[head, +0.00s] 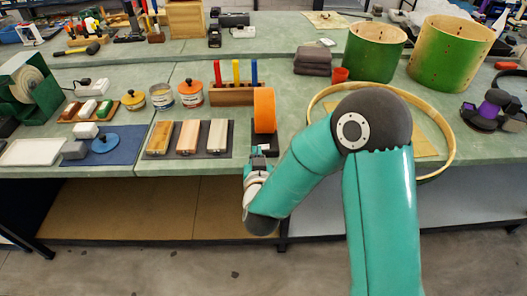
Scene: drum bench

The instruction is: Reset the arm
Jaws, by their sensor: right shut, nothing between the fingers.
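My right arm rises from the lower right of the head view and bends down to the left. Its teal links cover part of the bench front and of a wooden hoop. My right gripper (260,152) is small and partly hidden by its own wrist, at the front edge of the green bench top (335,150). It is shut and empty, just below an orange roll (264,110) standing on edge. I cannot tell whether it touches the roll's base. My left gripper is not in view.
Sanding blocks (187,137) on a dark board lie left of the gripper. Tins (191,94) and a wooden rack (238,92) stand behind. The wooden hoop (452,150) lies right, partly behind my arm. Green drum shells (374,52) stand farther back. A lower shelf (145,210) is clear.

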